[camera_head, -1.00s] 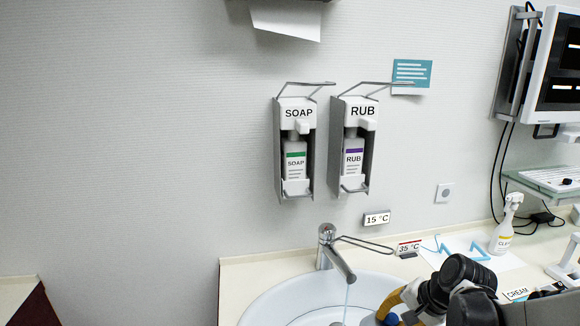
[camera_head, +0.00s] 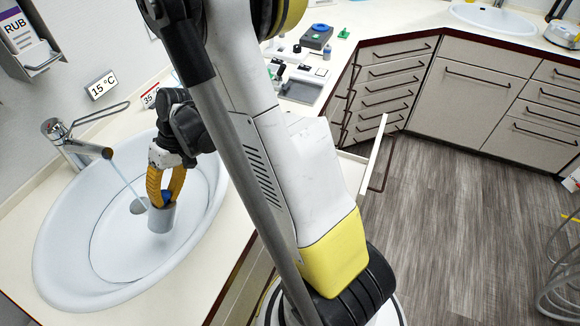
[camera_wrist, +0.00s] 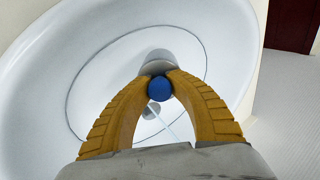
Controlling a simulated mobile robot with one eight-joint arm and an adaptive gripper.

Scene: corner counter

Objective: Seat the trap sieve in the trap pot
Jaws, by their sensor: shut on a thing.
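My gripper (camera_head: 163,199) is low over the white sink basin, its orange fingers closed on a small blue knob (camera_wrist: 160,88). The knob tops a grey cup-shaped piece (camera_head: 162,217), which looks like the trap sieve; its side also shows beyond the fingertips in the wrist view (camera_wrist: 157,64). The piece hangs roughly upright beside the drain. I cannot tell whether its lower end touches the basin. I cannot make out the trap pot for certain in either view.
Water runs from the tap (camera_head: 78,146) into the sink (camera_head: 62,235), close to the drain (camera_head: 138,206) and the held piece. A grey tray (camera_head: 301,88) and small items, including a green-topped box (camera_head: 316,36), stand on the far counter. A drawer (camera_head: 380,150) is pulled out.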

